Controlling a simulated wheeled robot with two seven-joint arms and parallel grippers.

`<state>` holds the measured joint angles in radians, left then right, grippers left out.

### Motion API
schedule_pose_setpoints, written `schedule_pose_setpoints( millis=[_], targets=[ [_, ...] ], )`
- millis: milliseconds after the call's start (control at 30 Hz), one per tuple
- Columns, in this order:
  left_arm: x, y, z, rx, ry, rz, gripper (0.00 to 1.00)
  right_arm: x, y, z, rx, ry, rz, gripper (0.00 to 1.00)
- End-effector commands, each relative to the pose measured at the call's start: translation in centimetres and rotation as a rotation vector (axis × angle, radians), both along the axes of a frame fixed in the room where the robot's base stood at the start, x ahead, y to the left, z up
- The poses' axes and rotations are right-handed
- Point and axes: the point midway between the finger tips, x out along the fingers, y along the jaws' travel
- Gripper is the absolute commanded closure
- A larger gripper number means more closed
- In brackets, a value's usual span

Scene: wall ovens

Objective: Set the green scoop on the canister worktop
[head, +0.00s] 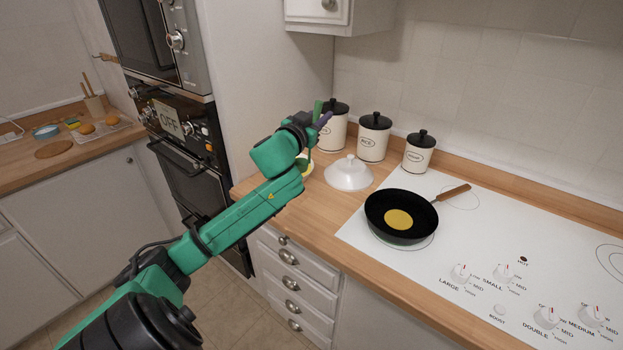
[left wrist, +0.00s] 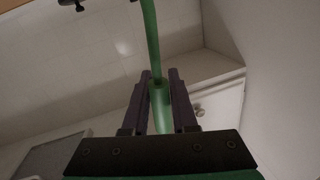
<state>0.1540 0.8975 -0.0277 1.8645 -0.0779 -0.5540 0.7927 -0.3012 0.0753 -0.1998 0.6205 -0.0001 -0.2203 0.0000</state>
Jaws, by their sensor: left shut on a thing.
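My left gripper (head: 320,121) is shut on the green scoop (head: 317,109), just in front of the canisters as seen in the head view. In the left wrist view the scoop's green handle (left wrist: 150,45) stands between the two dark purple fingers (left wrist: 160,85). The canister worktop (head: 262,184) is the wooden counter below, bearing white canisters with black lids (head: 374,138). My right gripper is not in view.
A white domed lid (head: 348,174) sits on the worktop near the canisters. A black pan (head: 402,216) with a yellow disc stands on the white hob (head: 470,240). Wall ovens (head: 180,130) are left of the worktop. Another counter (head: 90,145) holds food items and a board.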

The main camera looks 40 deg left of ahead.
Motion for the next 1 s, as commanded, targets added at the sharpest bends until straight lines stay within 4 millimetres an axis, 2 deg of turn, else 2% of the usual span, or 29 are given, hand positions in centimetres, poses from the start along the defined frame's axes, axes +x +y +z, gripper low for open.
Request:
schedule_pose_setpoints(
  millis=[33,300,600,1000],
  targets=[
    [0.0,0.0,-2.0,-0.009,0.008,0.001,1.0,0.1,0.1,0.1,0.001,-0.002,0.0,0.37],
    [0.0,-0.1,-10.8,-0.007,0.004,0.0,1.0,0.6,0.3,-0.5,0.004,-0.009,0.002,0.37],
    [0.1,-0.1,-16.1,-0.004,0.001,-0.002,1.0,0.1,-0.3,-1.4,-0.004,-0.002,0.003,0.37],
    [0.1,-0.1,-16.9,-0.001,0.0,-0.004,1.0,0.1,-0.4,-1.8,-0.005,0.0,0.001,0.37]
  ],
)
